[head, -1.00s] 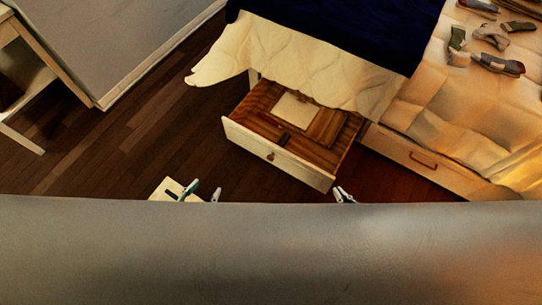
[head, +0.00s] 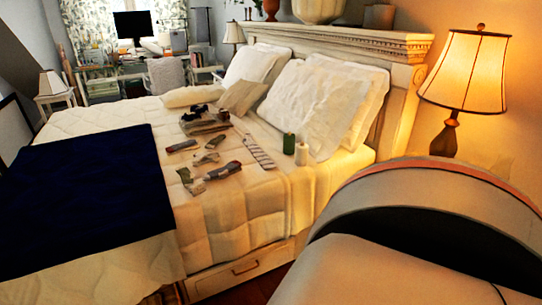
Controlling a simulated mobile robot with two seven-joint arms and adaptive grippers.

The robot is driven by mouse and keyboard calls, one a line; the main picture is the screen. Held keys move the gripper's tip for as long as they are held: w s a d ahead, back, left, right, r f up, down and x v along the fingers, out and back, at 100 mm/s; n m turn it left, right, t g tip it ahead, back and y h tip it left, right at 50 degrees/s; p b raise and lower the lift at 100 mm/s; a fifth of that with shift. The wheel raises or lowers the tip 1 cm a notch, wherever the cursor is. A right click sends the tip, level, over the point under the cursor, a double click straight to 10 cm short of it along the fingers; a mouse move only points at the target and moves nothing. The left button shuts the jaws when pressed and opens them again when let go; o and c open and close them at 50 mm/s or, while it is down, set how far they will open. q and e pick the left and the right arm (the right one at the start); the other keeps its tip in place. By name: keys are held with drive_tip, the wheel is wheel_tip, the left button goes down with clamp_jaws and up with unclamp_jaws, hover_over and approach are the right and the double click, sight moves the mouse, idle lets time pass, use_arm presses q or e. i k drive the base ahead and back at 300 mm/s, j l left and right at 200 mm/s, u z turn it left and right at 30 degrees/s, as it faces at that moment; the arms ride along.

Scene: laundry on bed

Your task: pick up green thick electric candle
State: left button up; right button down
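A thick dark green candle (head: 289,143) stands upright on the bed near its right side, close to the pillows. A white candle (head: 302,155) stands just right of it and a little nearer to me. Neither of my grippers is in the head view.
The bed (head: 225,235) has several small dark and grey items of laundry (head: 222,171) in the middle and a navy blanket (head: 85,190) on the left. Pillows (head: 310,105) lean on the headboard (head: 345,45). A lit lamp (head: 465,75) stands on the right. A bed drawer front (head: 240,270) faces me.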

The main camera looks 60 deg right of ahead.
sight(289, 141)
drive_tip(key=z, duration=2.05)
drive_tip(key=i+z, duration=0.1)
drive_tip(key=i, duration=0.25)
